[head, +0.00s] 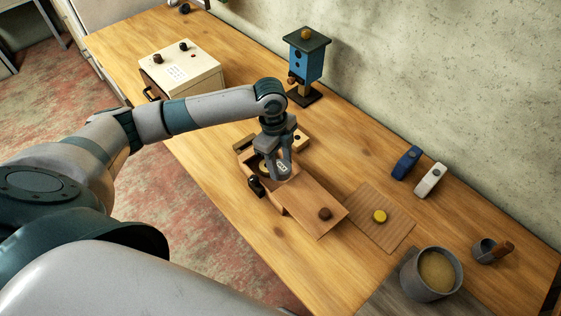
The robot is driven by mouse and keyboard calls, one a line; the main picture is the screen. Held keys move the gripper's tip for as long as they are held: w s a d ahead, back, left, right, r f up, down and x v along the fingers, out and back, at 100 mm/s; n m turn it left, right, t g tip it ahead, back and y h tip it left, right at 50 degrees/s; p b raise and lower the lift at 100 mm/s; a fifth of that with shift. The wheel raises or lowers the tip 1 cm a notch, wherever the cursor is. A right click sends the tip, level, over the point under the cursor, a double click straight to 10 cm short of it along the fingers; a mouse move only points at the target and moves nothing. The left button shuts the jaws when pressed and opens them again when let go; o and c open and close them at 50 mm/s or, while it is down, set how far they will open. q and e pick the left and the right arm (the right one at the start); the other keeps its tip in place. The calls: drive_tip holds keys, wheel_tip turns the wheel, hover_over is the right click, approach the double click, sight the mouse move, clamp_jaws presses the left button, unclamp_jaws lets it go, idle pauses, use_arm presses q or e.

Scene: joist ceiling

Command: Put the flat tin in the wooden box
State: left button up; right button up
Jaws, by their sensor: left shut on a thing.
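The wooden box (246,158) stands open near the middle of the table in the head view. Its flat panel (308,202), with a dark brown knob (325,213), extends from it toward the lower right. My left gripper (282,170) points down over the open box and is shut on a small pale thing with dark marks, which looks like the flat tin (282,167). The fingers hide much of it, and I cannot tell whether it touches the box floor. My right gripper is not in view.
A blue birdhouse (306,58) and a cream cabinet (187,72) stand behind. A thin board (372,231) with a yellow piece (379,215) lies right of the box. Blue (406,162) and white (430,180) blocks, a grey pot (430,274) and a small cup (485,250) are farther right.

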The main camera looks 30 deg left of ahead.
use_arm(q)
drive_tip(key=shift+f, duration=0.4)
drive_tip(key=o, duration=1)
drive_tip(key=shift+o, duration=0.2)
drive_tip(key=shift+r, duration=0.15)
wheel_tip(320, 180, up, 13)
drive_tip(key=a+b, duration=0.1)
drive_tip(key=b, duration=0.2)
drive_tip(key=shift+a, duration=0.2)
